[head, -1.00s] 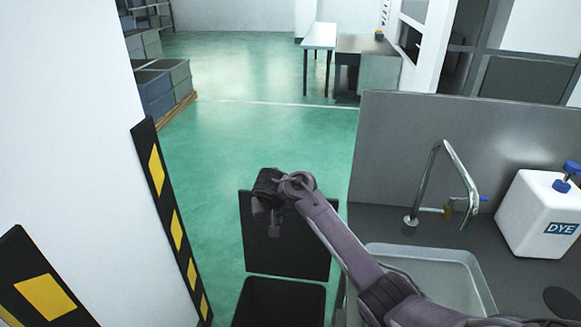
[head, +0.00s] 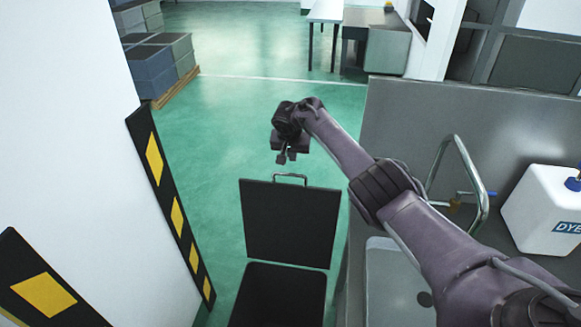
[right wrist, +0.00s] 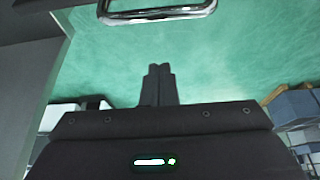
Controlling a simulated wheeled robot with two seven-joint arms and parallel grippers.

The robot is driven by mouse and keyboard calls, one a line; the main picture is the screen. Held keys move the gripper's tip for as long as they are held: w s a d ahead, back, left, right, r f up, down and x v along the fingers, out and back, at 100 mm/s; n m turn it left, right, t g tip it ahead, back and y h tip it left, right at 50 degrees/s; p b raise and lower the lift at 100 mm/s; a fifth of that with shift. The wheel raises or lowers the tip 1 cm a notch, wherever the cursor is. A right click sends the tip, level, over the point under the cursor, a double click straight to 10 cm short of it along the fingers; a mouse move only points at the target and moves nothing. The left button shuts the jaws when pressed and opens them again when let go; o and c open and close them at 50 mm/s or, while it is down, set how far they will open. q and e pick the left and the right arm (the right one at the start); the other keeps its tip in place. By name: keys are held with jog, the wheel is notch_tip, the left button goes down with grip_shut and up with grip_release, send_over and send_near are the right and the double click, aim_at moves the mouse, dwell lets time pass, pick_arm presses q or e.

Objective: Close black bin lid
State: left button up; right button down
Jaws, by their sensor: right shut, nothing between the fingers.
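The black bin's lid (head: 290,225) stands raised, upright behind the black bin (head: 277,295), in the lower middle of the head view. A metal loop handle (head: 289,177) sticks up from the lid's top edge. The handle also shows at the top of the right wrist view (right wrist: 157,16). My right gripper (head: 284,158) is just above the handle in the head view, apart from it, pointing down. Its fingers (right wrist: 160,72) are together and empty in the right wrist view, with green floor beyond. My left gripper is out of view.
A white wall with a black and yellow striped guard (head: 172,205) stands left of the bin. A grey counter with a sink (head: 395,275), a tap (head: 470,180) and a white DYE container (head: 545,210) is at the right. Green floor (head: 250,115) lies open behind the lid.

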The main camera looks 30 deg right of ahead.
jog(key=s+a+f+p, duration=0.1)
jog(key=p, duration=0.1)
jog(key=s+a+f+p, duration=0.1)
jog(key=p, duration=0.1)
jog(key=shift+s, duration=0.3)
dwell(0.6)
